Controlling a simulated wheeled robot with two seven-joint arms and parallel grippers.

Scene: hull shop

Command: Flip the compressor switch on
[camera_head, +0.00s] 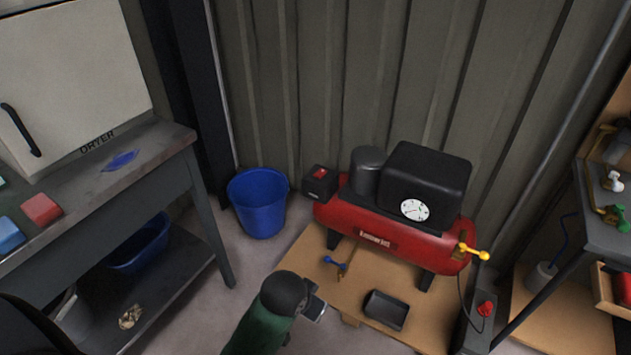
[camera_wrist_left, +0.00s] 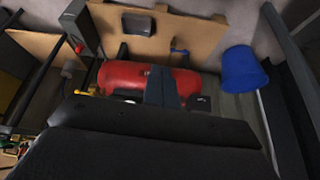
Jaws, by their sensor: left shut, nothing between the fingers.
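The red compressor (camera_head: 375,235) stands on a tan board, with a black motor housing and a white dial on top. A black box (camera_head: 313,190) with a red switch (camera_head: 320,172) sits at the tank's left end; whether the switch is on or off is too small to tell. My left gripper (camera_head: 316,309) is in front of the compressor, lower and left of the tank, apart from the switch. The left wrist view shows its fingers (camera_wrist_left: 164,88) shut and empty, overlapping the red tank (camera_wrist_left: 125,76) in the picture. My right gripper is not in view.
A blue bucket (camera_head: 258,203) stands left of the compressor. A black tray (camera_head: 386,309) and a blue-handled valve (camera_head: 335,265) are in front. A grey post with a red knob (camera_head: 486,308) is at right. A workbench (camera_head: 95,190) fills the left side.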

